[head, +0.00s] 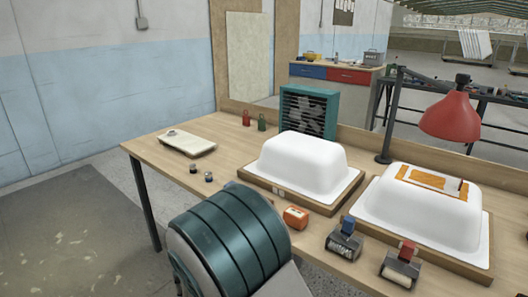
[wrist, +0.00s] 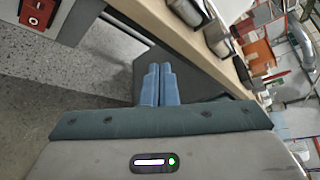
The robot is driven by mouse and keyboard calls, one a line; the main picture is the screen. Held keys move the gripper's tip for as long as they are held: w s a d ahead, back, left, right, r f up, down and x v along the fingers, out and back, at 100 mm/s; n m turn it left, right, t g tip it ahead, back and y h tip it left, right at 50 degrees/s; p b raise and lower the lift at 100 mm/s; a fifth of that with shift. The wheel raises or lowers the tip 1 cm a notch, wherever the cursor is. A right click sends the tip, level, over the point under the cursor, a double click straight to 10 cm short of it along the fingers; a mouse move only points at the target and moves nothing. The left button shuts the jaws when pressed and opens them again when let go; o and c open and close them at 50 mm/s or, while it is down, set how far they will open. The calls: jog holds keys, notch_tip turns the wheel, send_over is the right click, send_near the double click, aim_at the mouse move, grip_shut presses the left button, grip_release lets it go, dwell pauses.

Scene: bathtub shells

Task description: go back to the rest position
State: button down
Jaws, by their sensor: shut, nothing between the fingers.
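My gripper (wrist: 157,70) shows in the wrist view, its two blue fingers together with nothing between them. The fingertips hang in free air over the dark floor, beside the wooden edge of the workbench (wrist: 185,40). They touch nothing that I can see. In the head view a teal and grey part of my arm fills the lower middle, in front of the bench, and the fingers are not visible. One white bathtub shell (head: 302,158) lies upside down on a wooden board. A second shell (head: 400,212) at right has an orange-marked patch on top.
A red lamp (head: 450,115) overhangs the right shell. Floor at left (head: 70,225) is clear.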

jog(key=s+d+r+m+g+y+p, duration=0.6)
jog(key=d+r+m, duration=0.35)
jog(key=m, duration=0.55)
jog(key=s+r+m+t+y+p, duration=0.1)
jog(key=s+r+m+y+p, duration=0.1)
jog(key=r+m, duration=0.4)
jog(key=s+d+r+m+t+y+p, duration=0.1)
jog(key=s+r+m+y+p, duration=0.2)
jog(key=m, duration=1)
jog(key=s+r+y, duration=0.2)
jog(key=s+r, duration=0.1)
jog(key=shift+d+t, duration=0.2)
jog(key=shift+t, duration=0.1)
